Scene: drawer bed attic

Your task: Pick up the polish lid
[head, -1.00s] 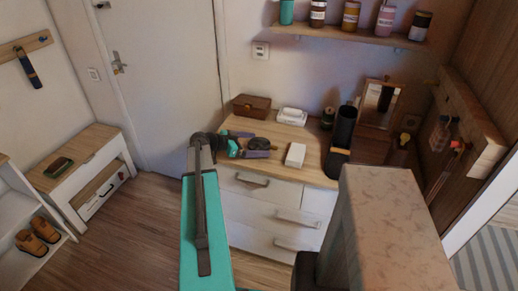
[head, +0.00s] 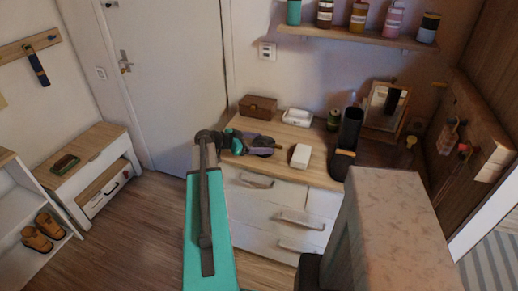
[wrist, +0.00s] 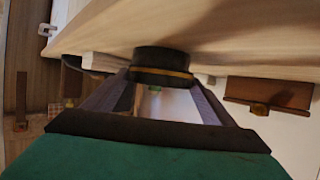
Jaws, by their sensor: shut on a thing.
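The polish lid (wrist: 162,60) shows in the wrist view as a dark, round piece with a thin gold band on its lower edge. It sits between the tips of my gripper (wrist: 162,78), whose two fingers close in on it from both sides. My gripper is shut on it, right by the wooden dresser top (wrist: 220,30). In the head view my gripper (head: 262,147) is low over the left front of the dresser top. The lid is small and dark there, largely hidden by the fingers. Whether it touches the wood is unclear.
A brown box (head: 258,107) and a white dish (head: 297,117) stand behind my gripper. A white block (head: 301,155) lies to its right, with a black holder (head: 346,140) beyond. A shelf with several jars (head: 358,17) hangs above. Floor (head: 140,225) is clear at left.

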